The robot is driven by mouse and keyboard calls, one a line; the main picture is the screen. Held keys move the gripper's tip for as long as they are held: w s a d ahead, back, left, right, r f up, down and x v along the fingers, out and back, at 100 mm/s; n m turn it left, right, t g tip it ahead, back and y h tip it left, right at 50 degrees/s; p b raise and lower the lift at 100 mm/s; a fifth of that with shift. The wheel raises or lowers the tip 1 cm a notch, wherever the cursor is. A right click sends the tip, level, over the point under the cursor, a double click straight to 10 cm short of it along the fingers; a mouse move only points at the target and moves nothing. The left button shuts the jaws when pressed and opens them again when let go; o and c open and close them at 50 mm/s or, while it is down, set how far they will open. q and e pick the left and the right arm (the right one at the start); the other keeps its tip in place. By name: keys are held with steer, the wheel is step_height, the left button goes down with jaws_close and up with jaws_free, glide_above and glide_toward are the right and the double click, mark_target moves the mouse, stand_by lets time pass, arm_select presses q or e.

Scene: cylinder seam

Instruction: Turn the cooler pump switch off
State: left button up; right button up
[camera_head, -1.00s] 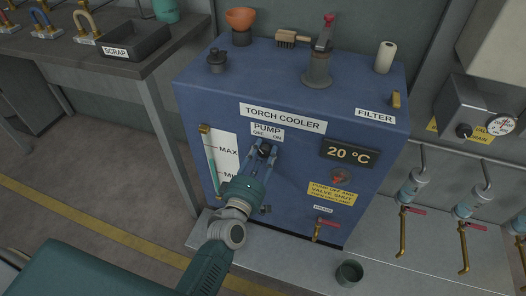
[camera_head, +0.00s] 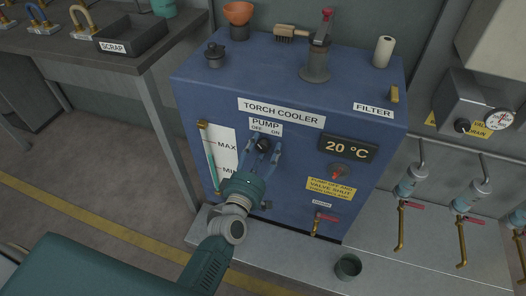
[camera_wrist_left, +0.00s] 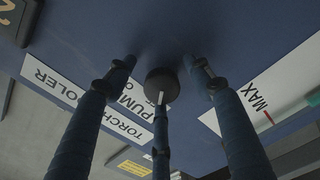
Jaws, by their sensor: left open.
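The torch cooler is a blue box (camera_head: 210,88) with a PUMP OFF/ON label (camera_head: 265,127) on its front. Just below the label is the pump switch (camera_head: 263,145), a dark round knob. It also shows in the left wrist view (camera_wrist_left: 162,84), with a small pale mark at its lower edge. My left gripper (camera_head: 262,153) is open, its blue fingers spread around the knob. In the wrist view the fingers (camera_wrist_left: 160,90) stand apart from the knob's sides; the third finger lies below it and partly overlaps its lower edge. My right gripper is not in view.
The front also carries a level gauge (camera_head: 211,158), a 20 °C display (camera_head: 347,149), a red knob (camera_head: 337,171) and a small red-handled tap (camera_head: 325,217). A cup (camera_head: 348,267) stands on the ledge below. Pipes with red-handled valves (camera_head: 404,205) are at right.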

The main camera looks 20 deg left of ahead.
arm_select(q)
steer(key=s, duration=1.2)
steer(key=shift+a, duration=0.15)
